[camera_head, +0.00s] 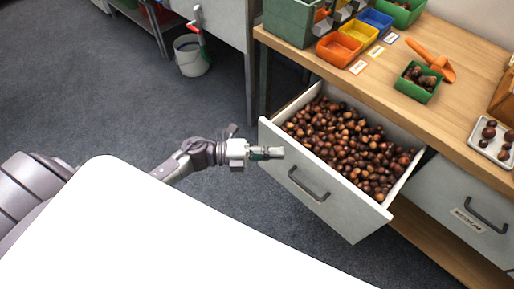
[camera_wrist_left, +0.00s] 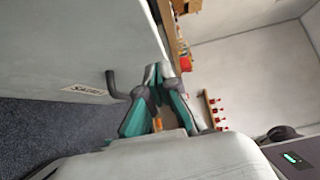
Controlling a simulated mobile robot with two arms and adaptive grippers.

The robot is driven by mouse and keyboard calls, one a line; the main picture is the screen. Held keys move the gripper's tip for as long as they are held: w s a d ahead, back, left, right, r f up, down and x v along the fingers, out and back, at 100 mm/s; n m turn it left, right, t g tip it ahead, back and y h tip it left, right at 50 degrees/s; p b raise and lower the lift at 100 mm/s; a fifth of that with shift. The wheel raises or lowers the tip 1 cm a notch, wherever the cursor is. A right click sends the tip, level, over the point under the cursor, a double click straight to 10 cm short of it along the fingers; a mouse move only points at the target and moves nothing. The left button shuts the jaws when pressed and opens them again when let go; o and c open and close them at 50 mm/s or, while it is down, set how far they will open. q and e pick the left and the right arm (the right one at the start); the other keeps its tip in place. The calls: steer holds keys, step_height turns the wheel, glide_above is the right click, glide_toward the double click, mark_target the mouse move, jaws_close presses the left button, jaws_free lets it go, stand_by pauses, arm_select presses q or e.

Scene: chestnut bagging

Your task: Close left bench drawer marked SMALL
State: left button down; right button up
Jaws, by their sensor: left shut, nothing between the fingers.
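The left bench drawer (camera_head: 335,205) is pulled well out from the bench and is full of loose brown chestnuts (camera_head: 345,140). Its pale front has a dark bar handle (camera_head: 308,185). In the left wrist view the drawer front (camera_wrist_left: 75,40) fills the left side, with the label marked SMALL (camera_wrist_left: 85,91) beside the handle (camera_wrist_left: 117,86). My left gripper (camera_head: 278,153) is shut and empty, at the upper left part of the drawer front; I cannot tell whether it touches. Its closed fingers show in the left wrist view (camera_wrist_left: 158,72). My right gripper is not in view.
A second drawer marked MEDIUM (camera_head: 468,215) is shut to the right. The wooden bench top (camera_head: 430,115) holds coloured bins (camera_head: 340,48), a green tub of chestnuts (camera_head: 417,85), an orange scoop (camera_head: 432,60) and a white tray (camera_head: 480,150). A bucket (camera_head: 190,58) stands on the floor behind.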

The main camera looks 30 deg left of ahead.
arm_select(q)
steer(key=shift+w+d, duration=0.2)
steer(key=shift+w, duration=0.3)
steer(key=shift+w+d, duration=0.15)
steer(key=shift+w, duration=0.35)
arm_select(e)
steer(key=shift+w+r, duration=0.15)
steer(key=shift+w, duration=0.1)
